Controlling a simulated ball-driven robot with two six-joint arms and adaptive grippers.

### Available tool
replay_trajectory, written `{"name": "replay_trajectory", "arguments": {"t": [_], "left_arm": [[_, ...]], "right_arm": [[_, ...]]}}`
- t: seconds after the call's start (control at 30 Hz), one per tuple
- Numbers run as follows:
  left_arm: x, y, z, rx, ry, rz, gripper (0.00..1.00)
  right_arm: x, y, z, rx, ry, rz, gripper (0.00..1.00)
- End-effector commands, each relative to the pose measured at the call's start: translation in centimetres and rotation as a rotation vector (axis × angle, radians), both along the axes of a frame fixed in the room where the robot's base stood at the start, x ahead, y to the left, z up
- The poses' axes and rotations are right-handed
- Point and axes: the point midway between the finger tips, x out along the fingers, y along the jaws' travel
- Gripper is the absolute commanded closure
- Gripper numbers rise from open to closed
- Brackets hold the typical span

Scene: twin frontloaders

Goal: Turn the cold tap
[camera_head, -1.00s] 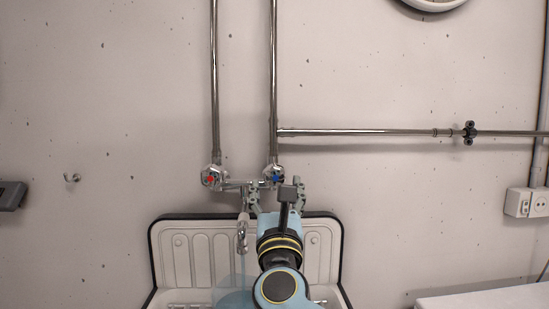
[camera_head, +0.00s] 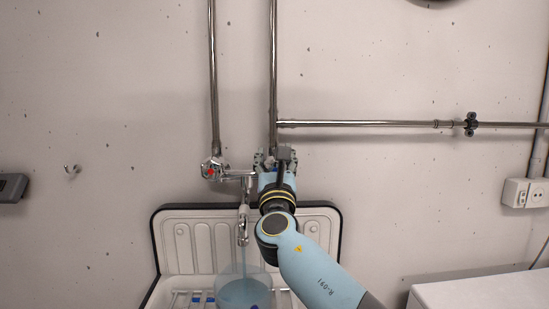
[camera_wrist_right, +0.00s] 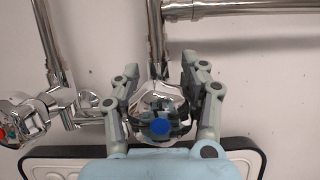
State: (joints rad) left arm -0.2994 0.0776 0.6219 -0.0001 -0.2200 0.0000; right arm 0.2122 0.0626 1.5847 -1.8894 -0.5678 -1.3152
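The cold tap with its blue-marked chrome knob (camera_wrist_right: 159,127) is on the wall pipe, in the middle of the right wrist view. In the head view it is mostly hidden behind my right gripper (camera_head: 275,158). In the right wrist view, the fingers of the right gripper (camera_wrist_right: 160,85) stand on both sides of the knob, spread apart. Narrow gaps seem to show beside the knob; firm contact is not visible. The red-marked hot tap (camera_head: 212,169) is to the left and also shows in the right wrist view (camera_wrist_right: 20,120). My left gripper is not in view.
The spout (camera_head: 242,228) hangs below the taps, with a thin stream falling into a clear container (camera_head: 245,293) of bluish water. The sink's pale back panel (camera_head: 195,245) is below the gripper. A white surface (camera_head: 485,292) is at lower right.

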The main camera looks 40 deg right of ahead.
Motion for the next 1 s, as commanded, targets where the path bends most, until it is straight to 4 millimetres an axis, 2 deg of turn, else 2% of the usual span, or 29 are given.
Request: {"name": "replay_trajectory", "arguments": {"t": [0.03, 0.27, 0.5, 0.8, 1.0], "left_arm": [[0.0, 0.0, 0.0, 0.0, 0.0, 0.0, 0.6], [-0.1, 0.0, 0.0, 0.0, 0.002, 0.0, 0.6], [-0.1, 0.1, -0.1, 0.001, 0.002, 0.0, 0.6], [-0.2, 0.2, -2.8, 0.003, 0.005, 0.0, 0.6], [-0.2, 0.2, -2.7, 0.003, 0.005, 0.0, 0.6]], "right_arm": [[0.0, 0.0, 0.0, 0.0, 0.0, 0.0, 0.65], [0.0, 0.0, 0.0, 0.0, 0.0, 0.0, 0.95], [0.0, 0.0, 0.0, 0.003, -0.002, 0.0, 0.97], [-0.1, -0.2, -0.3, 0.167, -0.103, 0.001, 0.96], [-0.2, -0.2, -0.1, 0.184, -0.111, 0.001, 0.97]]}}
